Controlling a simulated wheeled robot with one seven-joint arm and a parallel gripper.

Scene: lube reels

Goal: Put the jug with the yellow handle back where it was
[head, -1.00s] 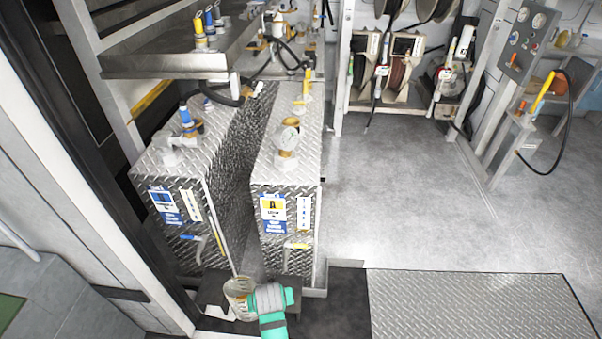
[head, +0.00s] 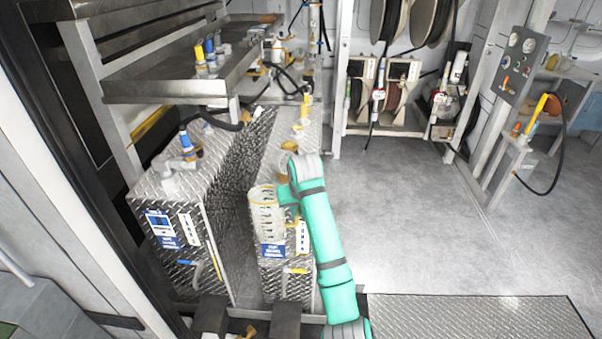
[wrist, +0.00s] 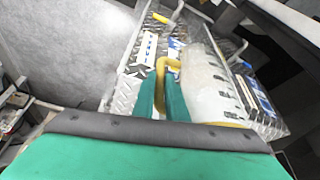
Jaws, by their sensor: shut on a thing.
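The jug (head: 265,216) is clear with dark graduation marks. My gripper (wrist: 163,95) is shut on the handle. In the head view my gripper (head: 288,194) is at the jug's right side, with my teal arm below it.
The left tank (head: 167,225) has a blue label. Both tanks have small taps low on their fronts. A metal shelf (head: 165,88) with several bottles overhangs the tanks. Hose reels (head: 400,85) stand at the back. The grey floor (head: 410,210) to the right is clear.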

